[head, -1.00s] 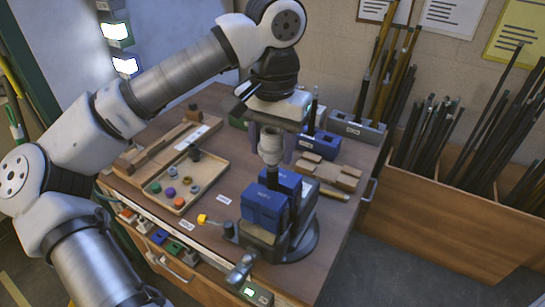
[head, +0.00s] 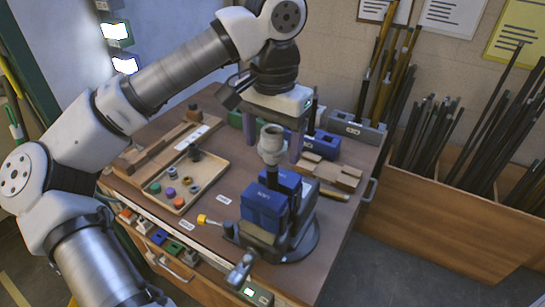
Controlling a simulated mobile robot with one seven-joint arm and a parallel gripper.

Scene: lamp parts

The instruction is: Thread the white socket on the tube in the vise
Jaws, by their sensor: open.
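The blue-jawed vise (head: 265,210) stands at the table's front right. A dark tube (head: 272,179) rises upright from its jaws. The off-white socket (head: 271,143) sits upright at the tube's top end; how far it is threaded cannot be seen. My gripper (head: 273,150) points down over the socket from above. Its purple fingers are spread, one to the left and one to the right of the socket, with gaps showing on both sides. The gripper is open and holds nothing.
A wooden tray (head: 180,183) with several small coloured parts lies left of the vise. Wooden blocks (head: 332,172) and a blue holder (head: 322,145) stand behind right. A yellow-ended handle (head: 203,219) juts left from the vise. Bins of rods (head: 445,215) stand right of the table.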

